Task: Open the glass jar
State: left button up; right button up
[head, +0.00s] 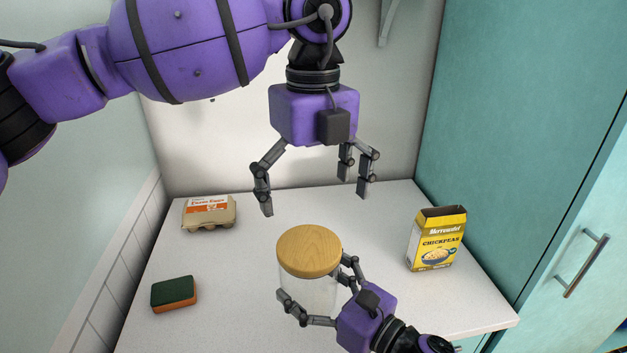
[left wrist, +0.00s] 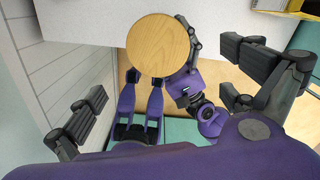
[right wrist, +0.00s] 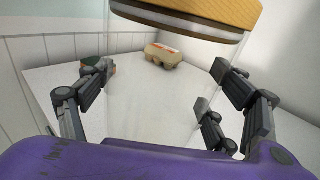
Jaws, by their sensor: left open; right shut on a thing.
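The glass jar (head: 312,292) stands upright on the white counter with its round wooden lid (head: 309,250) on top. My right gripper (head: 316,305) is shut on the jar's glass body from the front right. In the right wrist view the clear glass (right wrist: 158,95) sits between the fingers, under the lid (right wrist: 190,15). My left gripper (head: 315,200) is open and empty, pointing down above and slightly behind the lid, apart from it. The left wrist view shows the lid (left wrist: 158,45) from above, between the spread fingers and toward the top.
An egg carton (head: 209,212) stands at the back left of the counter (head: 220,300). A green and orange sponge (head: 174,293) lies at the left. A yellow chickpeas box (head: 437,240) stands at the right, near the teal cabinet (head: 520,130). The counter between them is clear.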

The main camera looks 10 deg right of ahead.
aim_at(313, 248)
pick_arm(q)
notch_tip(313, 248, down, 9)
jog(key=shift+f, duration=0.2)
dwell(0.3)
jog(key=c, duration=1.2)
jog(key=shift+r, duration=0.3)
jog(key=shift+r, duration=0.95)
